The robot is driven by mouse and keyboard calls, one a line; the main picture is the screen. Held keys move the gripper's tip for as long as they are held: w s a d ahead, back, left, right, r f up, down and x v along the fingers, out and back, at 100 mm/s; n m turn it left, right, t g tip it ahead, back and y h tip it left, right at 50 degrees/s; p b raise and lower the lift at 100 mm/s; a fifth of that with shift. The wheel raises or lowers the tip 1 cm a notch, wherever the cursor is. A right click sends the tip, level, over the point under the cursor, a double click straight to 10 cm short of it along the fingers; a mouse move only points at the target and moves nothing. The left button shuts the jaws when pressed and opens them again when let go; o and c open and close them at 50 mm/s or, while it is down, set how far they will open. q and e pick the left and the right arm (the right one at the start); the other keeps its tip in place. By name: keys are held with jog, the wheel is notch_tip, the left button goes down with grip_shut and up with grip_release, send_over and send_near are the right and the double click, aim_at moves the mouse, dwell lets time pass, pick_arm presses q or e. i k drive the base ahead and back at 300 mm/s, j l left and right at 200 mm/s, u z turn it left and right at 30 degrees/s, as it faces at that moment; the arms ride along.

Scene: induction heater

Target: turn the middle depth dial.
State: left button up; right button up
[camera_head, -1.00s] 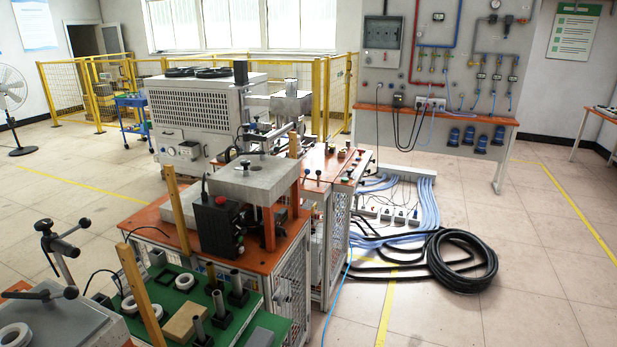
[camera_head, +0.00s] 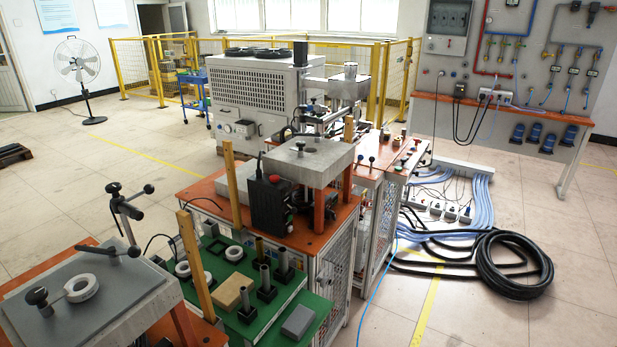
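No part that I can surely name as the middle depth dial stands out at this distance. The middle workstation has an orange top (camera_head: 207,188), a raised grey block (camera_head: 312,161) and a small black knob (camera_head: 300,146) on that block. A black control box (camera_head: 270,206) with a red button (camera_head: 275,179) stands at its front. The near-left station has a grey plate (camera_head: 120,285), a white ring (camera_head: 81,288) and a post with a black-knobbed handle (camera_head: 127,209). Neither of my grippers is in view.
A green table (camera_head: 216,294) with dark cylinders and a tan block (camera_head: 233,291) stands between stations. A coiled black hose (camera_head: 512,264) and blue cables (camera_head: 483,205) lie on the floor at right. Yellow fencing (camera_head: 140,70) stands behind.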

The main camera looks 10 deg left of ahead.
aim_at(330, 215)
jog(key=i+l+u, duration=0.1)
jog(key=l, duration=0.25)
jog(key=i+l, duration=0.25)
jog(key=i+l+u, duration=0.15)
jog(key=l, duration=0.3)
jog(key=i+l, duration=0.15)
jog(key=l, duration=0.25)
jog(key=u, duration=0.05)
